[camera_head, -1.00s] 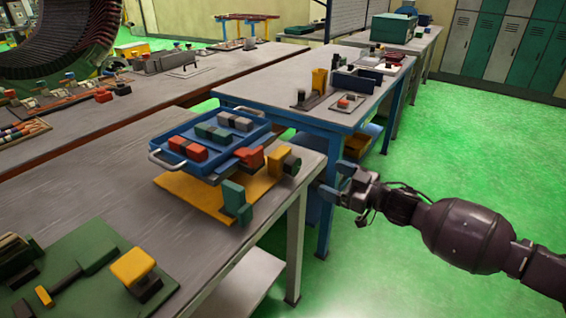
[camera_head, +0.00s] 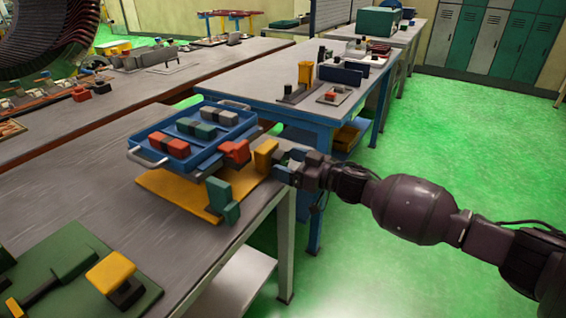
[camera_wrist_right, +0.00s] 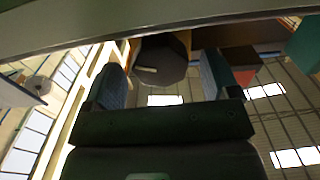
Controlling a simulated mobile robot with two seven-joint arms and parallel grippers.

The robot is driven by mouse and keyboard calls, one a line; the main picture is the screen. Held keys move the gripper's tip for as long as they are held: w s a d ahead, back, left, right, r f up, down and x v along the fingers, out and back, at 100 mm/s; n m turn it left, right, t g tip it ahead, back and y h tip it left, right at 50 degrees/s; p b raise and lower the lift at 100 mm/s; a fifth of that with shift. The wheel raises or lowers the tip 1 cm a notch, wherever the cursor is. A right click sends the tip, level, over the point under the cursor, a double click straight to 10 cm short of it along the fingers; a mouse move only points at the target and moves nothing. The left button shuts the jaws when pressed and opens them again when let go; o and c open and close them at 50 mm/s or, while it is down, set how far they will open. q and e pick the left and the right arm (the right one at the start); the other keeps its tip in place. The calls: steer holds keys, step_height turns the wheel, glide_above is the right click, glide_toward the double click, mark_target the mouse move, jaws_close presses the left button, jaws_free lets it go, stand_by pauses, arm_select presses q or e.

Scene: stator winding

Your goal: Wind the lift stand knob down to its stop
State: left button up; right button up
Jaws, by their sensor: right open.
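The lift stand has a yellow base plate (camera_head: 178,197) and carries a blue tray (camera_head: 146,155) on the near table. A yellow block (camera_head: 266,156) stands at its right end. My right gripper (camera_head: 284,158) has come in from the right, close to that block, and hides the knob in the head view. In the right wrist view the dark faceted knob (camera_wrist_right: 160,64) with a pale mark shows between the two open fingers (camera_wrist_right: 163,82). A gap shows on each side, so they do not appear to grip it. My left gripper is not in view.
The tray holds red blocks (camera_head: 165,146), dark green blocks and grey blocks. A green upright block (camera_head: 222,198) stands at the stand's front corner. A red block (camera_head: 235,151) is by the tray's right edge. A blue-framed table (camera_head: 270,84) stands behind; green floor lies to the right.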

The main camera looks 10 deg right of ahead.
steer(key=shift+x, duration=0.9)
steer(key=c, duration=0.9)
